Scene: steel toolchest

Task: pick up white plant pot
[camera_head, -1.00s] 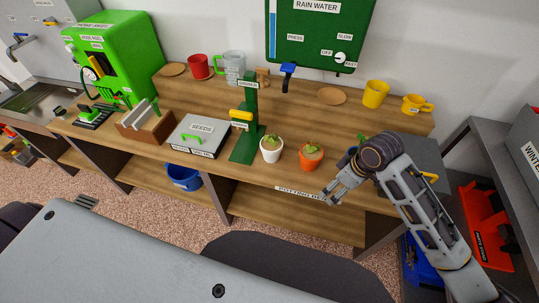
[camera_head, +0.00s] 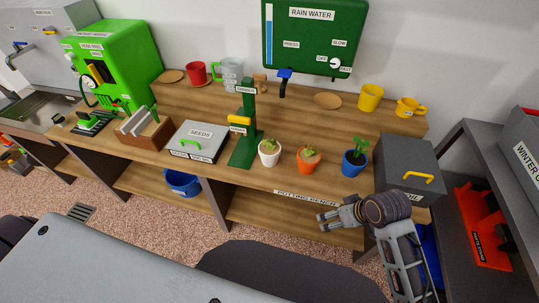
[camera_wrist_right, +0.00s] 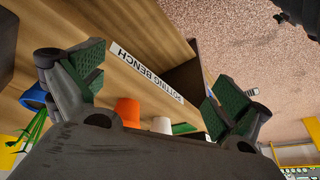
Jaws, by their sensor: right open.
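The white plant pot (camera_head: 269,158) stands upright on the potting bench (camera_head: 230,175) with a small green plant in it. It stands between the green stand and an orange pot. In the right wrist view a part of the white pot (camera_wrist_right: 162,125) shows low between the fingers, mostly hidden by the gripper body. My right gripper (camera_head: 324,216) is open and empty. It is in front of the bench's front edge, to the right of and nearer than the white pot, not touching it. The fingers also show spread in the wrist view (camera_wrist_right: 155,88). My left gripper is not in view.
An orange pot (camera_head: 309,162) and a blue pot (camera_head: 355,164) stand right of the white one. A green stand (camera_head: 244,150) is close on its left, beside a grey seeds box (camera_head: 196,142). A dark grey box (camera_head: 405,160) stands at the bench's right end.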

